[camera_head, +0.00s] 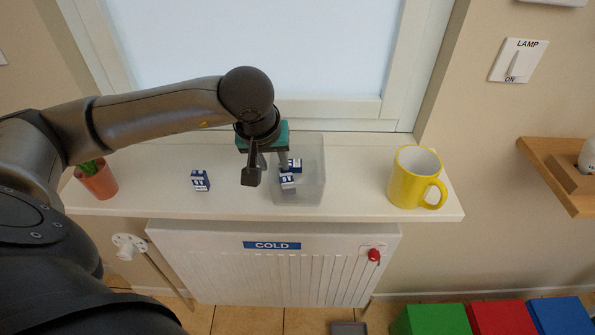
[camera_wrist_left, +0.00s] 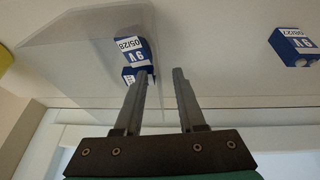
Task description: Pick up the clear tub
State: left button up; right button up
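The clear tub (camera_head: 312,190) stands on the white windowsill, with blue-and-white 9V batteries (camera_head: 289,181) inside. My left gripper (camera_head: 272,165) is open, pointing down at the tub's left side. In the left wrist view the tub (camera_wrist_left: 75,55) fills the upper left. There, one finger of the left gripper (camera_wrist_left: 160,75) overlaps the tub and the other is just beyond its edge. The tub wall seems to lie between the fingers, but I cannot tell how deep they reach. My right gripper is not in view.
A loose 9V battery (camera_head: 200,181) and a potted plant (camera_head: 98,180) are left of the tub. A yellow mug (camera_head: 415,178) stands to its right. The window frame (camera_head: 345,108) rises behind. A radiator (camera_head: 275,270) is below the sill (camera_head: 360,208).

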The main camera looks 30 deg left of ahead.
pick_arm(q)
grip_shut()
dwell(1.4)
